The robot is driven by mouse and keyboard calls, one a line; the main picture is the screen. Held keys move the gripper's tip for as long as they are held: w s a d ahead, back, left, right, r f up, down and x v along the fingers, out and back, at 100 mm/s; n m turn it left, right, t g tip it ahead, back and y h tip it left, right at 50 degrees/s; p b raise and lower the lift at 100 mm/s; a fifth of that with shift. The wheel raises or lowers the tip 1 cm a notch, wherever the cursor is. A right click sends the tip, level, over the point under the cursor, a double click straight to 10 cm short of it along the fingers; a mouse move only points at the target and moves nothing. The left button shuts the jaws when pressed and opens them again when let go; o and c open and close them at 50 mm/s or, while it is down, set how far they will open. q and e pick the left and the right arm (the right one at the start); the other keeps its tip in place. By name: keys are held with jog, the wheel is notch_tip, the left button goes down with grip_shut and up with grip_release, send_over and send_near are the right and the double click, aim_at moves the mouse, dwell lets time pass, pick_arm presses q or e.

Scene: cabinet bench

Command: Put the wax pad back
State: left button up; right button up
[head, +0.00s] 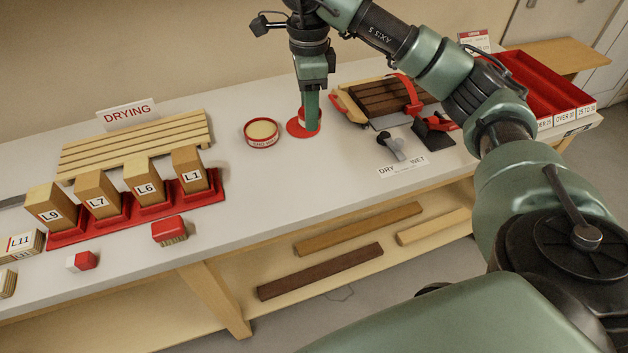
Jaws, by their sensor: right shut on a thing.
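My right gripper (311,118) points straight down over the bench, shut on a small red thing that its fingers mostly hide. This is probably the wax pad, but I cannot see its full shape. It is at or just above a flat red round spot (295,129) on the bench top. I cannot tell whether it touches the spot. A round red tin (262,143) with a cream filling stands open just left of the gripper. My left gripper is out of view.
Several labelled wood blocks stand in a red rack (68,238) at left, before a slatted drying rack (135,141). A red-handled brush (169,231) lies near the front edge. Right of the gripper are a dark board in a clamp (411,96) and a red divided tray (530,85).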

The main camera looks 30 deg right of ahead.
jog(key=shift+w+d+r+m, duration=0.2)
jog(key=shift+d+m, duration=0.2)
jog(key=shift+m, duration=0.3)
jog(key=shift+d+f, duration=0.1)
jog(key=shift+f, duration=0.05)
jog(key=p, duration=0.3)
send_over(313, 180)
jog(key=shift+m, duration=0.3)
notch_tip(313, 180, down, 15)
jog(key=shift+f, duration=0.1)
notch_tip(313, 180, down, 3)
jog(key=shift+f, duration=0.65)
jog(key=shift+f, duration=0.1)
jog(key=o, duration=1.2)
